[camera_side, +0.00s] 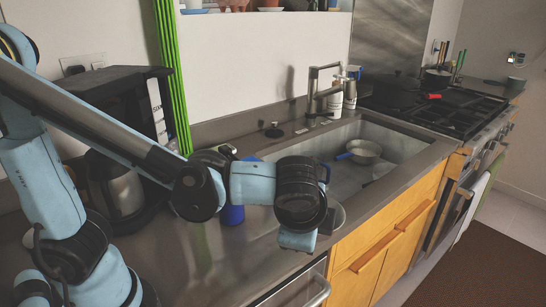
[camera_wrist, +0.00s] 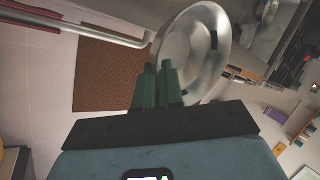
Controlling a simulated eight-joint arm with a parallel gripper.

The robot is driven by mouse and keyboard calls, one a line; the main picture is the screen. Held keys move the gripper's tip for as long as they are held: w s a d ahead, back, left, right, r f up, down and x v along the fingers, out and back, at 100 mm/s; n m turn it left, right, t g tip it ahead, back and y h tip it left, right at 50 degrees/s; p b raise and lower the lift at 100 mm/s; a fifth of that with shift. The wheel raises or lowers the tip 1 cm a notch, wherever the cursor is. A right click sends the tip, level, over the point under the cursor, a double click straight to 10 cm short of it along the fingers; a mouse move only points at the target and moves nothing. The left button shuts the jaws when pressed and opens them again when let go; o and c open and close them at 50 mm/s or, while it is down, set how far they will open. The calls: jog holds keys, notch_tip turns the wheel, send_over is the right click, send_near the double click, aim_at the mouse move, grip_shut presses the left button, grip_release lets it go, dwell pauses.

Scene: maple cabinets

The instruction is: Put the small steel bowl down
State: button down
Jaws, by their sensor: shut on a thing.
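The small steel bowl (camera_wrist: 200,50) is shiny and round, and shows beyond my fingertips in the wrist view. My gripper (camera_wrist: 158,68) has its two dark green fingers close together, shut on the bowl's near rim. In the side view, part of the bowl (camera_side: 338,217) shows just right of my wrist, near the counter's front edge by the sink. My wrist hides the rest of it and the fingers there. I cannot tell whether the bowl touches the counter.
The sink (camera_side: 400,140) lies behind and right, with a blue-handled pan (camera_side: 364,152) in it. A faucet (camera_side: 313,90) and bottles stand behind it. A black coffee maker (camera_side: 120,150) stands left, and a blue object (camera_side: 233,214) beside my arm. The front counter (camera_side: 255,265) looks clear.

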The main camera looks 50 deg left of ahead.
jog(key=s+n+g+y, duration=0.3)
jog(key=s+n, duration=0.4)
jog(key=s, duration=0.3)
jog(key=w+a+f, duration=0.2)
jog(key=a, duration=0.1)
jog(key=w+a+f, duration=0.2)
jog(key=a, duration=0.1)
jog(key=w+a+f, duration=0.2)
jog(key=w+a, duration=0.1)
jog(key=shift+a+f, duration=0.1)
jog(key=shift+a, duration=0.25)
jog(key=shift+f, duration=2)
jog(key=shift+f, duration=0.15)
jog(key=c, duration=1.3)
grip_release()
jog(key=shift+o, duration=0.2)
